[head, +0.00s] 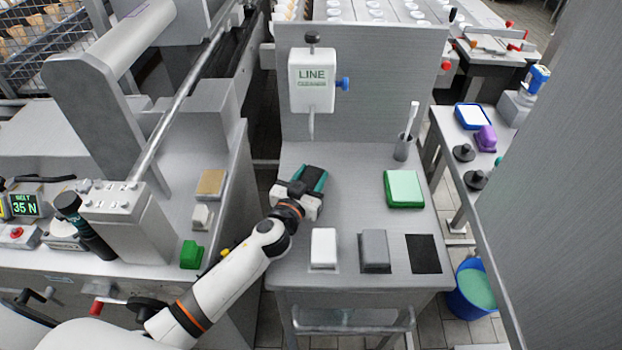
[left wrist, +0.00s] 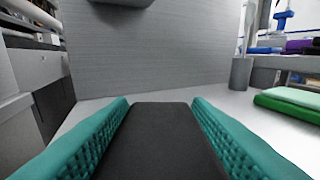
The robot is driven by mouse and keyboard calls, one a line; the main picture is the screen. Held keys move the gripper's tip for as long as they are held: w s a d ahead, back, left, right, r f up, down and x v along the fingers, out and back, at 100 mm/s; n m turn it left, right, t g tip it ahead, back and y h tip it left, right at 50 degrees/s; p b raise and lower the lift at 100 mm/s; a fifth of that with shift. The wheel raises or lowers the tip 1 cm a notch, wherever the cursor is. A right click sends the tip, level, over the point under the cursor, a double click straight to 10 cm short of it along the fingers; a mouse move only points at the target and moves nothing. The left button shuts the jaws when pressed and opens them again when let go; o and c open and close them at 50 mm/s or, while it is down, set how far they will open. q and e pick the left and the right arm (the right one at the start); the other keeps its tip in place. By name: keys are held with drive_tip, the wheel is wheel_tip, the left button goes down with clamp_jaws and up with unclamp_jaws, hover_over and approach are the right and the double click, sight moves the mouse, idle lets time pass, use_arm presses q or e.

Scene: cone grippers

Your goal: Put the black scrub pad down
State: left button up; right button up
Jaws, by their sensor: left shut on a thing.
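The black scrub pad (left wrist: 160,138) lies between the teal ribbed fingers of my left gripper, which is shut on it in the left wrist view. In the head view my left gripper (head: 309,180) is over the left middle part of the grey metal table (head: 345,215), mostly covering the pad. A flat black square (head: 424,254) is at the table's front right. A grey block (head: 374,250) and a white block (head: 323,248) sit in a row to its left. My right gripper is not in view.
A green tray with a pale green pad (head: 404,189) is at the table's right. A grey cup with a white-handled tool (head: 403,148) stands behind it. A white dispenser (head: 312,82) hangs on the back panel. The table's middle is clear.

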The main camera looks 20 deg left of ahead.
use_arm(q)
drive_tip(key=shift+w+f, duration=0.1)
drive_tip(key=shift+w, duration=0.05)
drive_tip(key=o, duration=0.5)
drive_tip(key=shift+f, duration=0.1)
drive_tip(key=o, duration=0.5)
drive_tip(key=shift+c, duration=0.2)
drive_tip(key=s, duration=0.4)
drive_tip(key=s+a+b, duration=0.1)
drive_tip(key=s, duration=0.3)
drive_tip(key=s+r, duration=0.1)
drive_tip(key=s, duration=0.3)
drive_tip(key=shift+a, duration=0.2)
